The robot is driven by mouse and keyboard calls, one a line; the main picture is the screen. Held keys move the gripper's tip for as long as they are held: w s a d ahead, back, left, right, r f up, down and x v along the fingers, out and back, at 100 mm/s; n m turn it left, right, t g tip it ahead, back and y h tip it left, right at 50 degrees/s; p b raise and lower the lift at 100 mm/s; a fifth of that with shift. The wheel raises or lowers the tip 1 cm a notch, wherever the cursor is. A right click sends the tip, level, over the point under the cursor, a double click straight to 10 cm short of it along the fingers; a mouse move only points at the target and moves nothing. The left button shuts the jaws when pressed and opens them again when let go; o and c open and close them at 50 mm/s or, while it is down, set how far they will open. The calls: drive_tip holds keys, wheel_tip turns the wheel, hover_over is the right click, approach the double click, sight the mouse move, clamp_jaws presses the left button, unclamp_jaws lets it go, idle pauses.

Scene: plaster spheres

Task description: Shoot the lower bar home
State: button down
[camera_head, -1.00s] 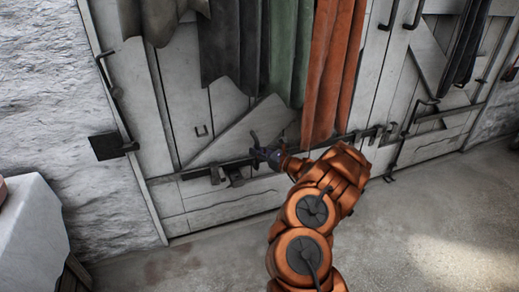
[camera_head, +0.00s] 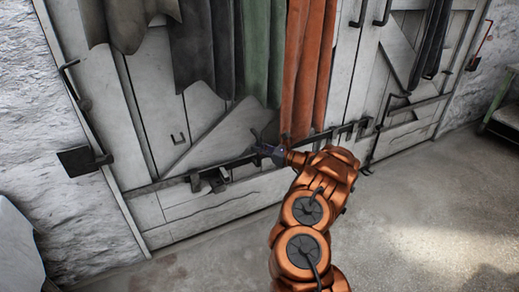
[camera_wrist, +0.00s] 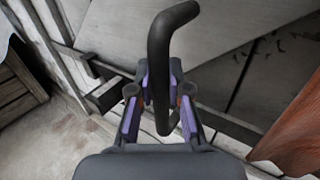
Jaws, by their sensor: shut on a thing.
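The lower bar (camera_head: 240,161) is a dark, long bolt lying across the lower part of the pale wooden door. Its dark bent handle (camera_wrist: 160,55) rises between my fingers in the wrist view. My gripper (camera_head: 266,149) is at the bar, just left of the orange cloth's lower edge. In the wrist view my gripper (camera_wrist: 162,98) is shut on the handle, with a purple-sided finger on each side. The far ends of the bar are hard to make out.
Dark brackets (camera_head: 216,180) sit along the bar to the left. Grey, green and orange cloths (camera_head: 308,75) hang above it. A second door (camera_head: 400,70) with a bar and handles stands to the right. The concrete floor (camera_head: 430,200) is clear.

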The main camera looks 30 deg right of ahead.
drive_tip(key=c, duration=1.1)
unclamp_jaws()
drive_tip(key=shift+s+d, duration=0.1)
drive_tip(key=shift+d, duration=0.3)
drive_tip(key=shift+c, duration=0.2)
drive_tip(key=shift+o, duration=0.2)
drive_tip(key=shift+a, duration=0.15)
drive_tip(key=v, duration=1.2)
drive_tip(key=shift+r, duration=0.1)
